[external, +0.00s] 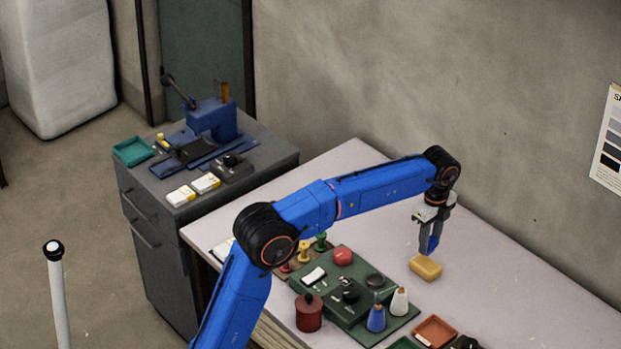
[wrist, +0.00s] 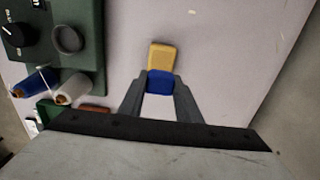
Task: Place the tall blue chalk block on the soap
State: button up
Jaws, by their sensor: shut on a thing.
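My gripper (external: 430,238) is shut on the tall blue chalk block (external: 433,245), which hangs down between the fingers. The soap (external: 426,267) is a yellow-tan block lying on the table, just below the chalk block in the external view. In the wrist view the blue chalk block (wrist: 160,82) shows between the fingertips of my gripper (wrist: 160,88). The soap (wrist: 162,55) shows just beyond it there, partly covered by the block. I cannot tell whether the chalk block touches the soap.
A green board (external: 345,318) with knobs lies left of the soap. A red-brown tray (external: 436,331) lies in front. The table (external: 510,270) is clear right of the soap.

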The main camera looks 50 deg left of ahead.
jog(key=shift+f, duration=2.05)
jog(key=shift+f, duration=0.15)
jog(key=o, duration=1)
notch_tip(320, 180, up, 12)
jog(key=shift+r, duration=0.2)
